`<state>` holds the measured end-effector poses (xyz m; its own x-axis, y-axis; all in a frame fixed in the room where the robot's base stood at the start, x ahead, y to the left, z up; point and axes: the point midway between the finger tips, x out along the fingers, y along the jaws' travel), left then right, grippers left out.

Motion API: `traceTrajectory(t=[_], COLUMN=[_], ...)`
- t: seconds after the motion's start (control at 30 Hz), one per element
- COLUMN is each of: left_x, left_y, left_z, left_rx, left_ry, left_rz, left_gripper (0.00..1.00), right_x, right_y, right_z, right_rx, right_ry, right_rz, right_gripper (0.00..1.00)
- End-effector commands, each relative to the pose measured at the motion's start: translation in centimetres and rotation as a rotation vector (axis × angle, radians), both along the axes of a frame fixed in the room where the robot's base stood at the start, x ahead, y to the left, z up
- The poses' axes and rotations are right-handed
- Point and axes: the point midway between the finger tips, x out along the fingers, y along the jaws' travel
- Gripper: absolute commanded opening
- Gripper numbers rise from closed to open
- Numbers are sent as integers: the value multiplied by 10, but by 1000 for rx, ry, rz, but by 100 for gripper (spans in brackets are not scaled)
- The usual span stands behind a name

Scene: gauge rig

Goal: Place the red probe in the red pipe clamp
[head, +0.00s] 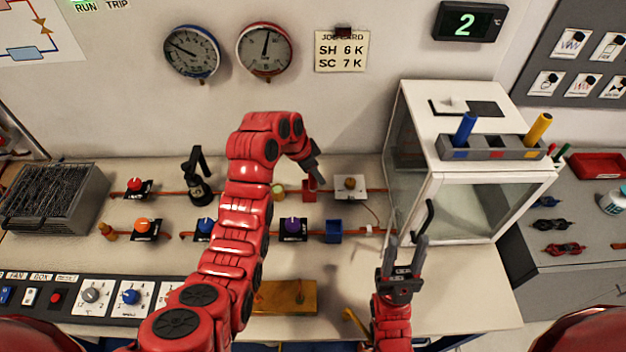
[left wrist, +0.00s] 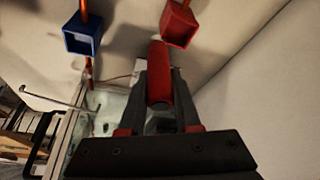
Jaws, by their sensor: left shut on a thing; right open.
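My left gripper (head: 317,172) is shut on the red probe (left wrist: 159,75), which lies between its fingers in the left wrist view. The red pipe clamp (head: 309,193) is a square open socket on the back pipe. It also shows in the left wrist view (left wrist: 179,24), just beyond the probe's far end and slightly right. The probe is outside the socket; I cannot tell whether they touch. In the head view the probe is not clearly distinguishable by the clamp. My right gripper (head: 405,257) is open and empty over the bench's front right.
A blue clamp (head: 333,231) sits on the front pipe, also in the left wrist view (left wrist: 82,36). A glass cabinet (head: 471,205) stands right, topped by a rack (head: 487,148) with a blue probe (head: 465,128) and yellow probe (head: 538,129).

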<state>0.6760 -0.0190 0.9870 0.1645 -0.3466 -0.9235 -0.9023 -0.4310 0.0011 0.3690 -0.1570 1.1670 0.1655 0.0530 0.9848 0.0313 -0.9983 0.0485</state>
Motion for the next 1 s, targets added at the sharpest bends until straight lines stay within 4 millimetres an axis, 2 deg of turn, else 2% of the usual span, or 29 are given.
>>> traceTrajectory(t=[0.1, 0.4, 0.67, 1.0], left_x=[16, 32, 30, 31], left_y=[4, 8, 8, 8], left_z=[0, -2, -37, -41], left_rx=[0, 0, 0, 0], left_ry=[0, -1, 4, 0], left_rz=[1, 3, 3, 2], left_gripper=[0, 0, 0, 0], right_x=[0, 0, 0, 0], right_y=[0, 0, 0, 0], right_z=[-3, -6, 2, -4], right_rx=[0, 0, 0, 0], right_ry=[0, 0, 0, 0], right_rz=[0, 0, 0, 0], right_gripper=[47, 47, 47, 47])
